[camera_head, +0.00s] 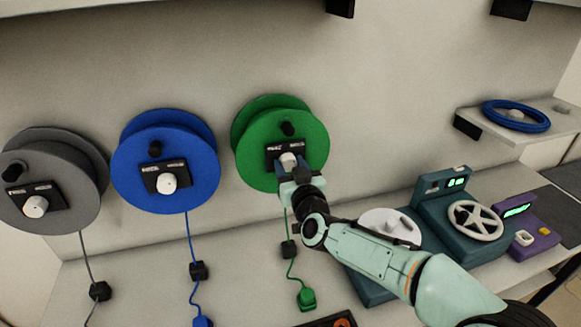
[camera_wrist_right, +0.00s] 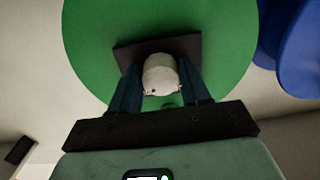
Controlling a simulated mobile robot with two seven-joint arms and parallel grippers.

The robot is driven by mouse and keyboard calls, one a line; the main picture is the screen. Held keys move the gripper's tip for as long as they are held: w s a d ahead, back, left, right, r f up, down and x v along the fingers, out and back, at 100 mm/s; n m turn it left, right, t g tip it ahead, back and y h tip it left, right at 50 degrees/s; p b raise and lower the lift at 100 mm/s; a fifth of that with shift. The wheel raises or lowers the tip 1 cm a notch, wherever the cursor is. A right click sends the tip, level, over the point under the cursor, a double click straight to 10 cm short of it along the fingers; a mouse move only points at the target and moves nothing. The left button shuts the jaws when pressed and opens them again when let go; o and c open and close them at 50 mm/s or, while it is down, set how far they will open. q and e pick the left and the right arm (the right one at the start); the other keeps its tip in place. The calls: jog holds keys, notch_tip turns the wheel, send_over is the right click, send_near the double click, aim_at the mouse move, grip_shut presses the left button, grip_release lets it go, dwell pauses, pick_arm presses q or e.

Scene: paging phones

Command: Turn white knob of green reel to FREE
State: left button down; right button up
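The green reel (camera_head: 262,165) hangs on the wall, with a black plate (camera_wrist_right: 187,45) and a white knob (camera_head: 288,160) on its face. My right gripper (camera_head: 289,169) is at the knob, coming from the lower right. In the right wrist view, the white knob (camera_wrist_right: 160,75) is between the two dark fingers (camera_wrist_right: 160,92), which appear to touch its sides. The plate's lettering is too small to read, and the knob's pointer direction cannot be made out. My left gripper is not in view.
A blue reel (camera_head: 135,180) and a grey reel (camera_head: 75,205) with similar knobs hang to the left. A green cable (camera_head: 290,268) hangs to the counter. Teal devices (camera_head: 463,240) and a purple device (camera_head: 535,240) stand at the right. A shelf holds a blue ring (camera_head: 490,112).

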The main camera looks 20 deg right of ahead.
jog(key=c, duration=0.5)
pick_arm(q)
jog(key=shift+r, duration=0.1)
pick_arm(e)
jog(key=n+p, duration=0.2)
jog(key=n, duration=0.1)
jog(key=shift+r+n, duration=0.15)
jog(key=shift+n, duration=0.15)
jog(key=n+p, duration=0.1)
jog(key=n, duration=0.2)
jog(key=shift+n+p, duration=0.3)
jog(key=n+p, duration=0.1)
jog(key=n, duration=0.4)
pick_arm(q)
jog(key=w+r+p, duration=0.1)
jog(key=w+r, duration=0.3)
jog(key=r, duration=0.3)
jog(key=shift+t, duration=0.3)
pick_arm(e)
jog(key=n, duration=0.5)
jog(key=shift+d+n, duration=0.1)
jog(key=shift+n, duration=0.2)
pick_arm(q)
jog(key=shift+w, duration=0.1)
